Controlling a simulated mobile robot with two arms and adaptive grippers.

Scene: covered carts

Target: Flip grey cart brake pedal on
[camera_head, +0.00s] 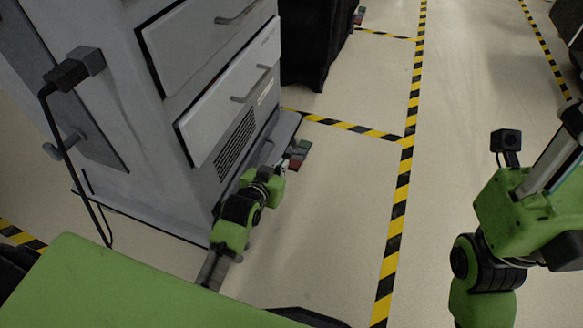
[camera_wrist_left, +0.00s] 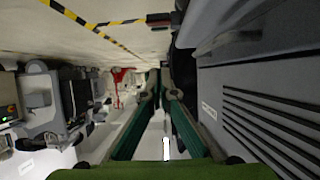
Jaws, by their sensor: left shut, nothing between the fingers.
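The grey cart (camera_head: 215,140) stands at the left of the head view. Its small pedals (camera_head: 302,148), with red and grey-green parts, stick out low at the cart's base near the floor. My left gripper (camera_head: 287,165) is right at the pedals, low beside the cart, and overlaps part of them. I cannot tell whether it touches them. In the left wrist view, the left gripper's teal-padded fingers (camera_wrist_left: 160,88) are shut with nothing between them, and the cart's vented side (camera_wrist_left: 265,110) is close on the right.
A black covered cart (camera_head: 315,45) stands behind, with its own red and green pedals (camera_head: 360,15). Yellow-black tape (camera_head: 400,190) marks the floor. The floor right of the grey cart is clear. Drawer handles (camera_head: 250,85) stick out above my left arm.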

